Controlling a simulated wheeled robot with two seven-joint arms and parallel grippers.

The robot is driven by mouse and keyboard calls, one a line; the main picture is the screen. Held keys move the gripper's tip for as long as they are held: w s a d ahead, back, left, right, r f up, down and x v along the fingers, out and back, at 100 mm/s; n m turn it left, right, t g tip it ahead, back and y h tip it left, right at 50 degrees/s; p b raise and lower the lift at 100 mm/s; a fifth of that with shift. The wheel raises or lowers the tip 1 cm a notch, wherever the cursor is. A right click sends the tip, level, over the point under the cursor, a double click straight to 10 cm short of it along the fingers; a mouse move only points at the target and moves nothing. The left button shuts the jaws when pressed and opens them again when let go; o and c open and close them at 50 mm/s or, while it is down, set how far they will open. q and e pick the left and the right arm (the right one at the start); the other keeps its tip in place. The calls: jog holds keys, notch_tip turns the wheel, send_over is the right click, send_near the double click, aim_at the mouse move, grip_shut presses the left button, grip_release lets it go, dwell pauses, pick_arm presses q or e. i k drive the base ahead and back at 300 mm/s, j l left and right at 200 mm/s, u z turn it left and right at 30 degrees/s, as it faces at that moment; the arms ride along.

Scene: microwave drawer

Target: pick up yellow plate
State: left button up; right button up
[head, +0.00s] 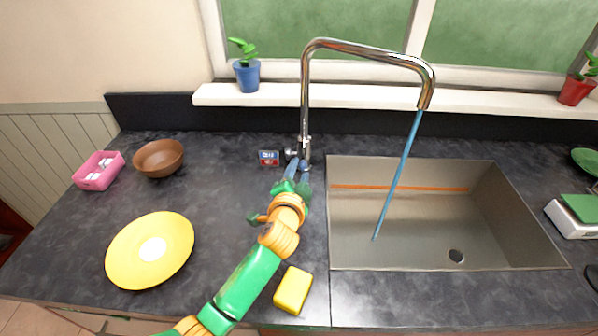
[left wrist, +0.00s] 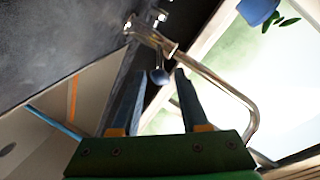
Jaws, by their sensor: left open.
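The yellow plate (head: 128,262) lies flat on the dark counter at the left in the head view, with a pale round middle. My left gripper (head: 299,168) is at the base of the faucet, well to the right of the plate and farther back. Its arm reaches across the counter between the plate and the sink. In the left wrist view the two fingers (left wrist: 157,100) are apart with nothing held between them, and the faucet base lies beyond them. The plate is not in the left wrist view. My right gripper is not in view.
A chrome faucet (head: 304,90) runs blue water into the steel sink (head: 400,258). A yellow sponge (head: 293,290) lies beside my left arm. A brown bowl (head: 160,160) and a pink basket (head: 97,182) stand behind the plate. The counter between plate and arm is clear.

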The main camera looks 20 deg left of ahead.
aim_at(125, 267)
jog(key=k+l, duration=0.1)
jog(key=k, duration=0.4)
jog(key=k+l, duration=0.15)
jog(key=k, duration=0.35)
jog(key=k+l, duration=0.1)
jog(key=k, duration=0.4)
